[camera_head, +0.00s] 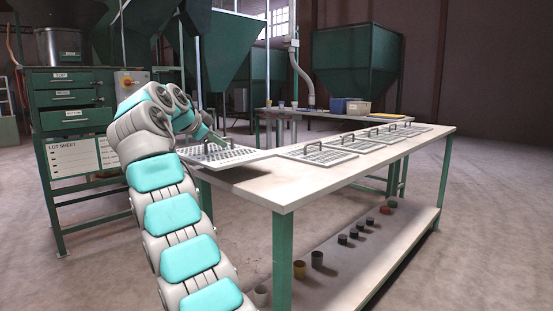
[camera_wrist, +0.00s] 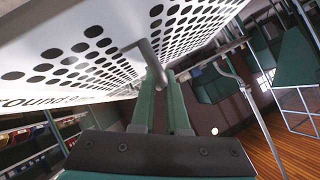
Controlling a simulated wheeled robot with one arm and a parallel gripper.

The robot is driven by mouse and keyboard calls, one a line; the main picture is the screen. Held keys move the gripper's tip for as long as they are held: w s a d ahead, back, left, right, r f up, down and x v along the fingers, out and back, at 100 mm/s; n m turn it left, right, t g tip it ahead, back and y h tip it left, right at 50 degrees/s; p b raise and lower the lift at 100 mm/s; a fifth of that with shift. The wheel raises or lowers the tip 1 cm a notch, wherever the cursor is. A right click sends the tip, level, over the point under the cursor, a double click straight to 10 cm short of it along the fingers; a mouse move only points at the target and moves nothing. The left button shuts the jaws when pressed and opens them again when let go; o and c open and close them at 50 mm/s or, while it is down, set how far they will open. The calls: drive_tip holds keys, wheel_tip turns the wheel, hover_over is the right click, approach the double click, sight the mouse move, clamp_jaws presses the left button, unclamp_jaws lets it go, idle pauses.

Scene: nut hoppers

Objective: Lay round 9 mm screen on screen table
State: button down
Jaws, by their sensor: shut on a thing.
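A light perforated screen (camera_head: 238,155) with round holes is at the near left end of the long pale-topped table (camera_head: 262,186). In the wrist view the screen (camera_wrist: 38,35) fills the upper left, tilted in the picture, with lettering starting "round" on its edge; the size figure is not clear. My gripper (camera_wrist: 162,80) is shut on the screen's grey bar handle (camera_wrist: 150,58). In the head view my arm hides most of the gripper. The screen looks to overhang the table's left end; I cannot tell whether it touches the top.
Several other handled screens, the nearest one (camera_head: 322,154) among them, lie in a row along the table. Small cups stand on its lower shelf (camera_head: 365,262). A green drawer cabinet (camera_head: 72,100) stands at left. Green hoppers (camera_head: 355,68) stand behind. The table's near front corner is bare.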

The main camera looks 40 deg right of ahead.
sight(259, 152)
drive_tip(key=s+d+b, duration=0.1)
drive_tip(key=s+d, duration=0.1)
drive_tip(key=d, duration=0.1)
drive_tip(key=s+d+b, duration=0.1)
drive_tip(key=s+d, duration=0.1)
drive_tip(key=d, duration=0.1)
drive_tip(key=s+d+f+b, duration=0.1)
drive_tip(key=s+d, duration=0.1)
drive_tip(key=d, duration=0.2)
drive_tip(key=shift+s+d, duration=0.1)
drive_tip(key=shift+s, duration=0.3)
drive_tip(key=shift+s+d+f, duration=0.15)
drive_tip(key=shift+f, duration=0.1)
drive_tip(key=shift+f+b, duration=0.5)
drive_tip(key=shift+f, duration=1.1)
drive_tip(key=c, duration=0.9)
unclamp_jaws()
drive_tip(key=v, duration=1.2)
